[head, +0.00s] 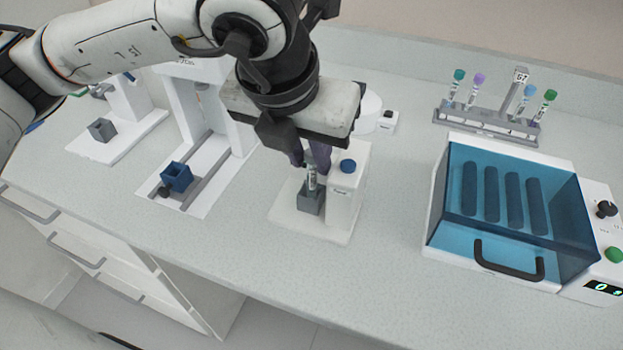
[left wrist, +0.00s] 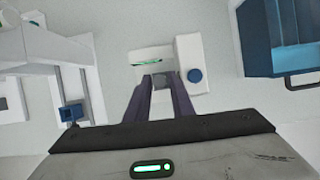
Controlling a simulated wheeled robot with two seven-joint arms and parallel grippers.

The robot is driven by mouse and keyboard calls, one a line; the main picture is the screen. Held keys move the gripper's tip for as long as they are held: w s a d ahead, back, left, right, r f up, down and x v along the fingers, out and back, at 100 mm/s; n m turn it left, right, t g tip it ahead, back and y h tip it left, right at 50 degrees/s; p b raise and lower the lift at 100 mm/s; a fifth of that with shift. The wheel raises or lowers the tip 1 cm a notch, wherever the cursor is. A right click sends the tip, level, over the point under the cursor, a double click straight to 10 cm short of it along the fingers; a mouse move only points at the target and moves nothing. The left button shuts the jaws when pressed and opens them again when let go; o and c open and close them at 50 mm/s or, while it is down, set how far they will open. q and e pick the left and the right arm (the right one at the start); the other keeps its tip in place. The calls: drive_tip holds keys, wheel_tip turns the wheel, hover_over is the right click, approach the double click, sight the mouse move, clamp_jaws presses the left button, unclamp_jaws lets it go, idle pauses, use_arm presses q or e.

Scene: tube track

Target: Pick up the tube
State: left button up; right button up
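A clear tube with a white label (head: 311,178) stands upright in a grey square holder (head: 311,200) on a small white device (head: 330,222) with a blue knob. My left gripper (head: 310,168) points down over the holder, with its dark purple fingers on either side of the tube's upper part. The fingers look parted; I see no clear contact with the tube. In the left wrist view the fingers (left wrist: 162,82) are apart above the grey holder, and the tube cannot be made out. The tube's top is hidden by the gripper. My right gripper is in neither view.
A blue-lidded box (head: 505,200) with a black handle stands at the right. A rack (head: 487,125) with several capped tubes is behind it. White devices with a blue holder (head: 176,177) and a grey holder (head: 102,130) are at the left. The front counter is clear.

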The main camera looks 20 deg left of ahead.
use_arm(q)
drive_tip(key=shift+x, duration=1)
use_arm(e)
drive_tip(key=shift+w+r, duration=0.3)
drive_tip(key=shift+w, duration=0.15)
use_arm(q)
drive_tip(key=shift+r, duration=0.1)
drive_tip(key=c, duration=0.5)
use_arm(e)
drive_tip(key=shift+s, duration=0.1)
use_arm(q)
drive_tip(key=shift+w+r, duration=0.1)
drive_tip(key=shift+r, duration=0.1)
wheel_tip(320, 180, up, 9)
drive_tip(key=shift+f, duration=0.2)
drive_tip(key=shift+r, duration=0.5)
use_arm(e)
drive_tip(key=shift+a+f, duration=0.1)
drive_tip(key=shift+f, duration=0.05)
